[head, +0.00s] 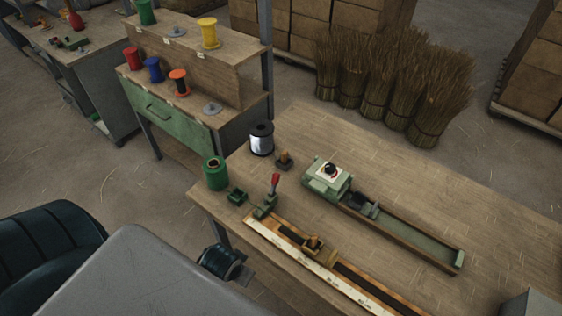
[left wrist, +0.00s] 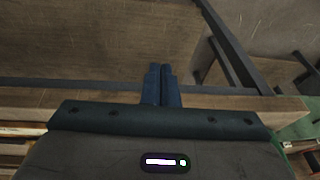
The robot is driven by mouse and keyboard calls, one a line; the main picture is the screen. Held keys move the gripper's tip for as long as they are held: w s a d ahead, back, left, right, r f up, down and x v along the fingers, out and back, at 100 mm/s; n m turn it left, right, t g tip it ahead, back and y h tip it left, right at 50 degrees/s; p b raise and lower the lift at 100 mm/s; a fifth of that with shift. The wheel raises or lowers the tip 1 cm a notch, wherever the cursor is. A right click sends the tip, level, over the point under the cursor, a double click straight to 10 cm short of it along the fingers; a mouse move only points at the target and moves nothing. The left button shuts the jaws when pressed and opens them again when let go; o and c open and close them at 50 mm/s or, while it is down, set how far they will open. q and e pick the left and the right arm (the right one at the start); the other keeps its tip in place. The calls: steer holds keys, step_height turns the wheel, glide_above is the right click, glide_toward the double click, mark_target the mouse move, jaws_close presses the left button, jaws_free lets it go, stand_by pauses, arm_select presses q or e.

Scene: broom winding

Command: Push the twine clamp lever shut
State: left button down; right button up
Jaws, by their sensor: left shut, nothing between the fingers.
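The twine clamp (head: 264,205) is a small green device on the bench near its left end. Its lever, with a red handle (head: 275,181), stands up steeply from the clamp. In the left wrist view, my left gripper (left wrist: 162,70) has its two dark fingers together with nothing between them. The fingers lie over a wooden edge in that view, and the clamp cannot be made out there. I cannot make out the left fingertips in the head view, so their distance from the lever is unclear. My right gripper is in neither view.
A spool shelf (head: 185,45) stands behind. The bench's far right surface is clear.

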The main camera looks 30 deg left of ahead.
arm_select(q)
steer(key=shift+g, duration=0.4)
steer(key=w+r, duration=0.1)
steer(key=w, duration=0.2)
steer(key=w+r+p, duration=0.1)
steer(key=w+r, duration=0.1)
steer(key=w, duration=0.2)
steer(key=w+r+p, duration=0.1)
steer(key=w, duration=0.2)
steer(key=shift+w+a+r, duration=0.3)
steer(key=shift+a, duration=0.1)
steer(key=w+a+r+g+p, duration=0.1)
steer(key=w+r, duration=0.7)
steer(key=w, duration=0.3)
steer(key=w+r+g+p, duration=0.1)
steer(key=w+r+p, duration=0.1)
steer(key=w+r, duration=0.6)
steer(key=w, duration=0.3)
steer(key=shift+w+a+r+m+h, duration=0.15)
steer(key=shift+w+a+m+h, duration=0.15)
steer(key=shift+w+a+h, duration=0.1)
steer(key=shift+s, duration=0.1)
